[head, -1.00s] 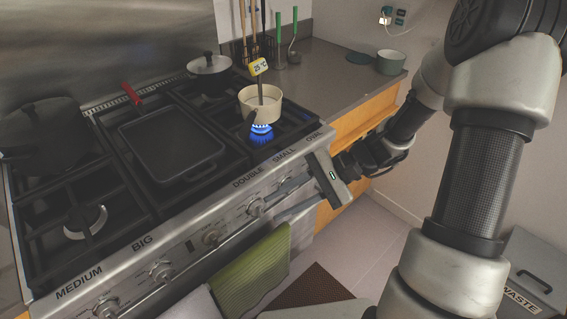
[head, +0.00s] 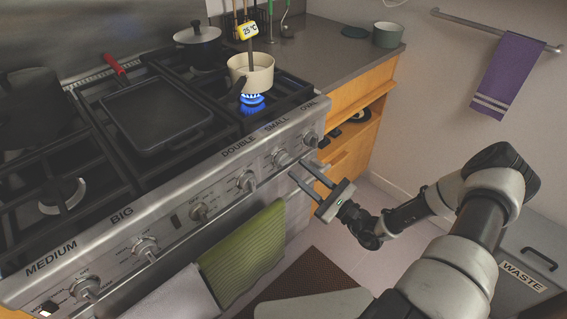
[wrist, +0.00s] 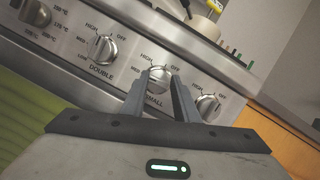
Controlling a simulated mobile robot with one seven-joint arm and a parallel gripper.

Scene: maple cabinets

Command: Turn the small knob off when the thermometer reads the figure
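The small knob (head: 283,159) is a steel knob on the stove front, under the label SMALL. In the wrist view the small knob (wrist: 158,78) shows between the finger ends, with HIGH and OFF marks around it. My gripper (head: 302,171) is open and points at the knob from just in front; I cannot tell if the fingers touch it. The fingers also show in the wrist view (wrist: 160,82). The yellow thermometer (head: 249,31) stands in the cream pot (head: 262,76) and seems to read 26 °C. A blue flame (head: 252,98) burns under the pot.
The double knob (head: 246,181) is left of the small knob, and the oval knob (wrist: 208,105) is on its right. A green towel (head: 245,250) hangs below the panel. A black griddle (head: 155,115) sits on the stove.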

